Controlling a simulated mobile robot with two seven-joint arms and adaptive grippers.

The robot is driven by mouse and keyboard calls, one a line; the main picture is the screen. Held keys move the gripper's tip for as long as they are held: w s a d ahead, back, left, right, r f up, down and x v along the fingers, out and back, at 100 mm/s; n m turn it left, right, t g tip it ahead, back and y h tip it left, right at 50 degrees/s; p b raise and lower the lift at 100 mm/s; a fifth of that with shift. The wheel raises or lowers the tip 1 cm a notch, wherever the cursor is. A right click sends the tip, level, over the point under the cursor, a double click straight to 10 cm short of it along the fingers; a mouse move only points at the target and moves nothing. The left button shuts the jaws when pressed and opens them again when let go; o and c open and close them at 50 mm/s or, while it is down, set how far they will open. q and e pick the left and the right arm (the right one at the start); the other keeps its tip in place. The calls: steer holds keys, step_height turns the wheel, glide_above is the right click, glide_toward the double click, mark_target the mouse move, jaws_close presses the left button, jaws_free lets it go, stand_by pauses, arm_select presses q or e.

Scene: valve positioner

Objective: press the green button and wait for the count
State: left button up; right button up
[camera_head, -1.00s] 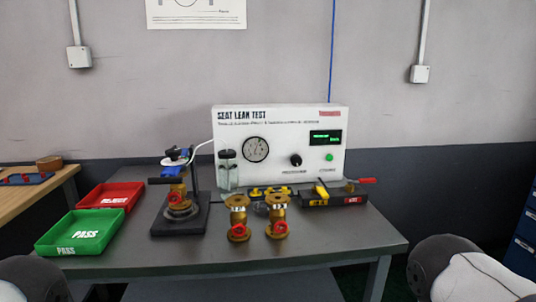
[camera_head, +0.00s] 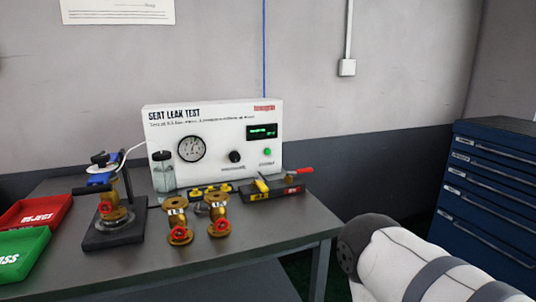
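The green button (camera_head: 267,152) is a small round button on the lower right of the white seat leak test panel (camera_head: 215,125), below a dark display (camera_head: 262,131) with green text too small to read. A round gauge (camera_head: 191,148) and a black knob (camera_head: 235,156) sit to its left. Nothing covers the button. A brass valve (camera_head: 112,205) stands in the black fixture at the left of the table. A white arm link of mine shows at the lower right, but neither gripper is in view.
Two brass valves (camera_head: 178,222) with red parts stand at the table's front. A black tray (camera_head: 272,192) with tools lies before the panel's right side. Red (camera_head: 38,210) and green (camera_head: 22,250) bins are at left. A blue drawer cabinet (camera_head: 490,190) stands right.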

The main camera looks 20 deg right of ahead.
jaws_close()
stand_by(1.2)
